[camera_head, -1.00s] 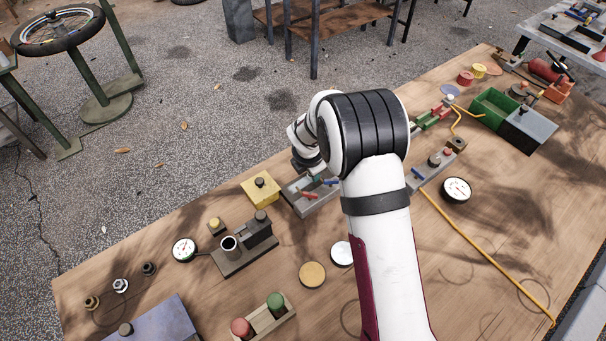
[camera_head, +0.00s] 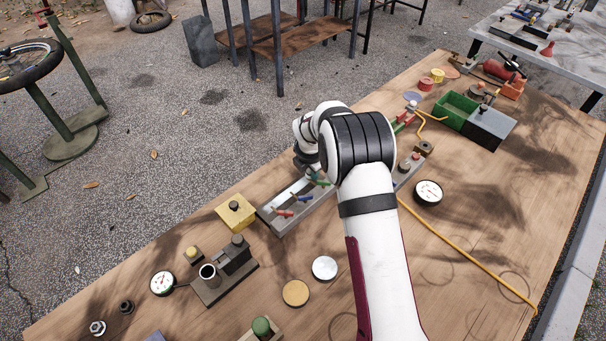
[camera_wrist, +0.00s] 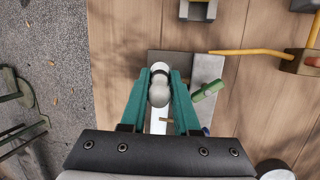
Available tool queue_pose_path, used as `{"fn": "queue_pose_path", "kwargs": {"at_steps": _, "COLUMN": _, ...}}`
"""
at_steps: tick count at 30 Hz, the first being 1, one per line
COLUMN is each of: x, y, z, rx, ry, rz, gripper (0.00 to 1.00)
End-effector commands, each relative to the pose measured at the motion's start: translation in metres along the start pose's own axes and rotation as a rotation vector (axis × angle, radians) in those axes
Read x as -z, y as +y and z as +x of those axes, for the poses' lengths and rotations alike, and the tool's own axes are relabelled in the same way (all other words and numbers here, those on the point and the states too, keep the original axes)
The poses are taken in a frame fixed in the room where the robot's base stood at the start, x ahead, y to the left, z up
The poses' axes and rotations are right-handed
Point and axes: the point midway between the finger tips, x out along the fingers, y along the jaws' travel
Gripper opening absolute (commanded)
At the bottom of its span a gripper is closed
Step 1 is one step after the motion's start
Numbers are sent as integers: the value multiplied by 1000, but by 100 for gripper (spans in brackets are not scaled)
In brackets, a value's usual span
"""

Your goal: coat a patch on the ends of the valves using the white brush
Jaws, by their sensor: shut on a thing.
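In the wrist view my gripper (camera_wrist: 160,78) has its two green fingers closed around a pale grey-white rounded piece (camera_wrist: 158,94), which looks like the end of the white brush. It is over the grey tray (camera_wrist: 208,68). A green handle (camera_wrist: 207,91) leans out beside the right finger. In the head view the grey tray (camera_head: 275,226) holds short red (camera_head: 283,212), blue (camera_head: 304,197) and green (camera_head: 318,180) handled pieces. My arm hides the gripper there. I cannot tell for certain which parts are the valves; small red and green fittings (camera_head: 404,122) stand beyond my arm.
A yellow block (camera_head: 236,211) with a dark knob is left of the tray. A grey fixture (camera_head: 225,284) with a cup and a gauge (camera_head: 162,283) stand nearer. A yellow hose (camera_head: 470,256) crosses the right side. A green and grey bin (camera_head: 487,125) stands farther back.

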Motion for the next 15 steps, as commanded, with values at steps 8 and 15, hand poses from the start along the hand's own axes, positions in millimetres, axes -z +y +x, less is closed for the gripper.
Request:
{"fn": "queue_pose_path", "kwargs": {"at_steps": 8, "x": 7, "y": 0, "z": -2, "rx": 1, "ry": 1, "rz": -1, "gripper": 0}}
{"fn": "queue_pose_path", "kwargs": {"at_steps": 15, "x": 28, "y": -1, "z": -8, "rx": 1, "ry": 0, "rz": -1, "gripper": 0}}
